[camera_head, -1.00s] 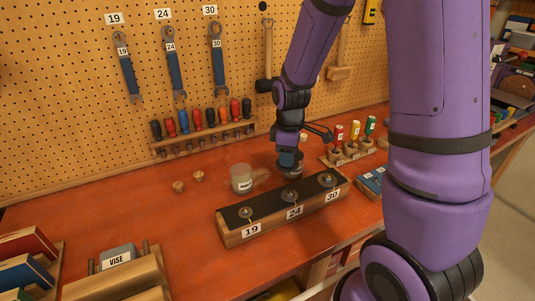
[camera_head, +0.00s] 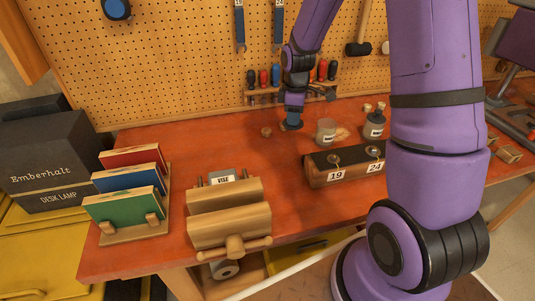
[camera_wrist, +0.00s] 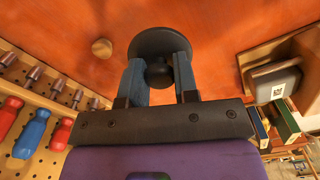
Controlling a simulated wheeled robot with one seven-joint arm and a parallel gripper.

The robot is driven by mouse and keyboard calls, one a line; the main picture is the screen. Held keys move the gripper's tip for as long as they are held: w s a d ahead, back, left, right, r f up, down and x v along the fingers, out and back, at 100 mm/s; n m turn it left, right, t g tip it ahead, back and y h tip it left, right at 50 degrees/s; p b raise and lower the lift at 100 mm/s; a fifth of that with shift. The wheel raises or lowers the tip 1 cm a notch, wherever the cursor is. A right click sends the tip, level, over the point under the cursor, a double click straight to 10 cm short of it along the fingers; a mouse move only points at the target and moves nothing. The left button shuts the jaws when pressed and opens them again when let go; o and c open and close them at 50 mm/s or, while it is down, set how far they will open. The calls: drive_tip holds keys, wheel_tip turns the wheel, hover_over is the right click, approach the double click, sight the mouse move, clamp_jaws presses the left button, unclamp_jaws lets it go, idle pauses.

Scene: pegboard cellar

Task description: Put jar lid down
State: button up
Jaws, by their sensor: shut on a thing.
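My gripper (camera_wrist: 159,74) is shut on the knob of a dark round jar lid (camera_wrist: 158,41), with a finger on each side of the knob. In the head view my gripper (camera_head: 292,118) holds the lid above the red bench top, left of a labelled glass jar (camera_head: 326,131). I cannot tell whether the lid touches the bench. A dark labelled jar (camera_head: 373,127) stands further right, apart from my gripper.
A small wooden knob (camera_head: 266,131) lies just left of the lid. A wooden block marked 19 and 24 (camera_head: 341,171), a vise (camera_head: 228,210) and a book rack (camera_head: 130,234) stand nearer the front. Screwdrivers (camera_head: 275,74) hang behind. Bare bench (camera_head: 215,150) lies to the left.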

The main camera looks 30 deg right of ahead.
hover_over(288, 150)
wheel_tip(288, 150, down, 5)
drive_tip(key=shift+r, duration=0.1)
drive_tip(key=shift+f, duration=2.6)
drive_tip(key=shift+f, duration=0.15)
drive_tip(key=o, duration=0.9)
